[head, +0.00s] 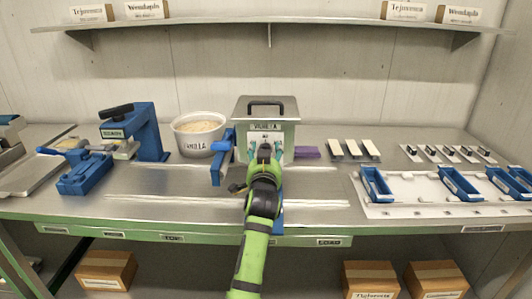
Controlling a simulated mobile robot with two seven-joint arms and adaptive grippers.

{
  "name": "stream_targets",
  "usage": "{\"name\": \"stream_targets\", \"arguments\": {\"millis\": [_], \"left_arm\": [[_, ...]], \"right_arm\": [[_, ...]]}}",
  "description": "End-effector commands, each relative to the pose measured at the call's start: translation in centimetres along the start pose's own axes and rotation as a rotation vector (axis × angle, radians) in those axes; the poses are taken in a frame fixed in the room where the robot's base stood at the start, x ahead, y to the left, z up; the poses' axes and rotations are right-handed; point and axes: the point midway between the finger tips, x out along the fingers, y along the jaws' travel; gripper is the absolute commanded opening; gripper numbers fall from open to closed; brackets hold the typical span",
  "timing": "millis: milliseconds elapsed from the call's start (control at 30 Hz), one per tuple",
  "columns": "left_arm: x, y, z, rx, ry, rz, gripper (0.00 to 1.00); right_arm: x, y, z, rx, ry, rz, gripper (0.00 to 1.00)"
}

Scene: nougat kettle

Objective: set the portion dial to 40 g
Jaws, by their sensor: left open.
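A metal machine (284,106) with a black top handle and a label plate stands at the middle of the bench. Its front carries a pale panel (265,136) below the label. My left gripper (265,151), on a green and black arm, is in front of this panel, with teal finger parts showing on both sides. It is open. The portion dial cannot be made out; the gripper covers much of the panel. I cannot tell whether the fingers touch anything. The dial's setting cannot be read. My right gripper is not in view.
A blue part (217,166) sits just left of the gripper. A white tub (199,145) of pale grains and a blue press (149,132) stand further left. Blue trays (459,184) lie on a white board at right. A shelf (290,22) runs above.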

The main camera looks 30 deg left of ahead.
Motion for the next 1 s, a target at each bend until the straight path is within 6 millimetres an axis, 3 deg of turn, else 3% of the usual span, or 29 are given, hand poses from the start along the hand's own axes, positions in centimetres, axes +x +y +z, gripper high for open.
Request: {"name": "stream_targets", "arguments": {"millis": [400, 1000], "left_arm": [[-6.0, 0.2, -0.2, -0.002, 0.003, 0.002, 0.6], [-6.7, 0.1, -0.2, -0.002, 0.003, 0.001, 0.6]], "right_arm": [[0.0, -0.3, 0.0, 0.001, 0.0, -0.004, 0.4], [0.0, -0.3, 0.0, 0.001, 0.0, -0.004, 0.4]]}}
